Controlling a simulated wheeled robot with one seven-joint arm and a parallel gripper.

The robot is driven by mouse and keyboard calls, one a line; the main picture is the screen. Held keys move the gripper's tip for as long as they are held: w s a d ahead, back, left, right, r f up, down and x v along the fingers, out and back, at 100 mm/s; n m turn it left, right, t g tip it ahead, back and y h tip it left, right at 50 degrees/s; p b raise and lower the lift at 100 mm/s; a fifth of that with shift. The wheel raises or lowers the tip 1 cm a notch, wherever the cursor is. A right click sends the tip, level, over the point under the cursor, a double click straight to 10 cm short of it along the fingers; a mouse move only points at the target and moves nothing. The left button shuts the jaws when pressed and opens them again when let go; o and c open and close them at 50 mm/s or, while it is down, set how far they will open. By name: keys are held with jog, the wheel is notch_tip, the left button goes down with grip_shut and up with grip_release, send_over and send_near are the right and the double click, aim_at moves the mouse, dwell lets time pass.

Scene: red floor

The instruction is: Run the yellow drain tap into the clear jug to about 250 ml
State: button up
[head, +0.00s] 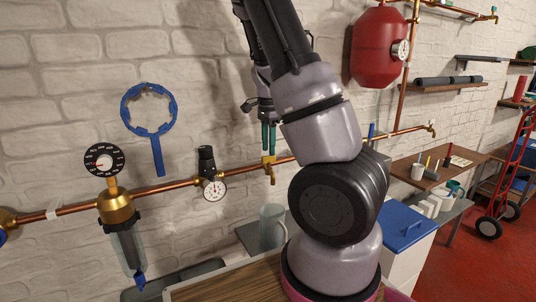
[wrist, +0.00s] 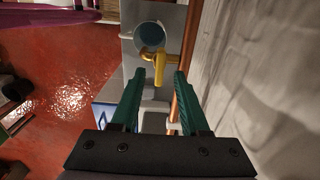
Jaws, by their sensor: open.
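The yellow drain tap (head: 269,169) hangs from the copper pipe on the wall. In the wrist view the tap (wrist: 159,64) shows just beyond my fingertips. The clear jug (head: 271,228) stands upright on a grey surface below the tap; its round mouth (wrist: 151,35) shows past the tap in the wrist view. I cannot make out any water or level marks in it. My gripper (head: 269,137) is open, its green fingers pointing down just above the tap. In the wrist view the fingertips (wrist: 169,76) are apart, with nothing held between them.
The copper pipe (head: 240,176) runs along the brick wall, with a gauge (head: 214,189) and a filter housing (head: 122,240) to the left. A blue ring wrench (head: 158,160) hangs above. A blue-lidded box (head: 405,224) stands to the right. Red floor (head: 470,265) is open beyond.

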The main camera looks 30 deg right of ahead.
jog(key=shift+f, duration=1.5)
grip_shut()
jog(key=shift+n, duration=1.6)
grip_release()
jog(key=shift+r, duration=0.15)
notch_tip(320, 180, up, 11)
jog(key=shift+f, duration=0.2)
jog(key=shift+o, duration=0.3)
